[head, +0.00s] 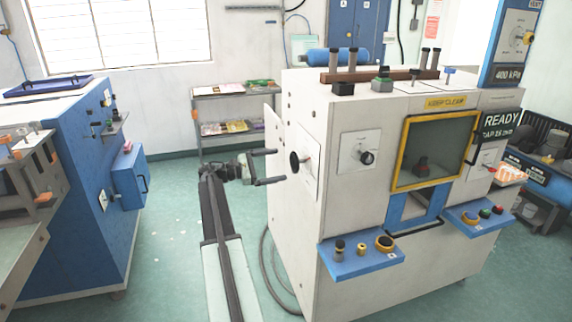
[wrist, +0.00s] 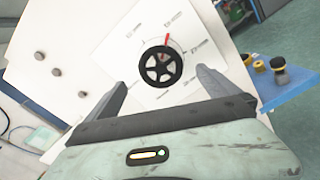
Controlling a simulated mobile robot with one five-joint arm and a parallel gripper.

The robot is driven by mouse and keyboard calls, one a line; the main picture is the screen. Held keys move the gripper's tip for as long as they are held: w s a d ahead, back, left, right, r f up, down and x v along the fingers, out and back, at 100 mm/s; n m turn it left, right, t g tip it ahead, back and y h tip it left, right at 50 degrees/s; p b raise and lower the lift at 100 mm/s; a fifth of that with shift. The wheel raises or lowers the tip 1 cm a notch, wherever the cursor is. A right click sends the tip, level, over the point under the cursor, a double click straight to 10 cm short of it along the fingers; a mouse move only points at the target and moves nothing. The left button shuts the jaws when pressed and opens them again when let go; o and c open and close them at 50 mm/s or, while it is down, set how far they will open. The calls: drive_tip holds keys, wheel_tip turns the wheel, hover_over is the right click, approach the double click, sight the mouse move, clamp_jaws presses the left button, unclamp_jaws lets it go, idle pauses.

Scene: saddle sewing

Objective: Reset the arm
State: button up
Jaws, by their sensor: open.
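My gripper (head: 268,167) is at the end of my outstretched arm, left of the large white machine (head: 300,240) in the head view. Its two fingers are apart with nothing between them. In the wrist view my gripper (wrist: 165,85) faces the machine's side panel. A black spoked handwheel (wrist: 162,66) with a red pointer mark above it appears between the fingers, beyond their tips. The same handwheel (head: 295,162) shows edge-on in the head view, just right of the fingertips. I see a gap between fingers and wheel.
A blue machine (head: 75,190) stands on the left. A shelf rack (head: 233,92) is against the back wall. Blue ledges (head: 345,268) with knobs jut from the white machine's front. A cable (head: 266,265) lies at its base.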

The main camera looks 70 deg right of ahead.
drive_tip(key=shift+w+a, duration=0.35)
drive_tip(key=w+a+n+t+h, duration=0.2)
drive_tip(key=w+a, duration=0.4)
drive_tip(key=w, duration=0.5)
drive_tip(key=w+a+f+n+t, duration=0.1)
drive_tip(key=w+a+f+t, duration=0.15)
drive_tip(key=w+a, duration=0.4)
drive_tip(key=w+a+f+n+t, duration=0.1)
drive_tip(key=w+a+f+t, duration=0.15)
drive_tip(key=a, duration=0.65)
drive_tip(key=w+a+f+n+t, duration=0.1)
drive_tip(key=w+a+f+t, duration=0.15)
drive_tip(key=w+a, duration=0.4)
drive_tip(key=s+a+f+m+t+y, duration=0.1)
drive_tip(key=a+f+y, duration=0.3)
drive_tip(key=a, duration=1.1)
drive_tip(key=s+a+f+m+t+y, duration=0.2)
drive_tip(key=a+f, duration=0.5)
drive_tip(key=a, duration=0.8)
drive_tip(key=s+a+f+m+t+y, duration=0.1)
drive_tip(key=s+a+f+m+y, duration=0.2)
drive_tip(key=a+y, duration=0.4)
drive_tip(key=a+f+m, duration=0.1)
drive_tip(key=a+f, duration=0.1)
drive_tip(key=a, duration=0.6)
drive_tip(key=shift+s+a+f, duration=0.15)
drive_tip(key=shift+s+a, duration=0.05)
drive_tip(key=shift+a, duration=0.2)
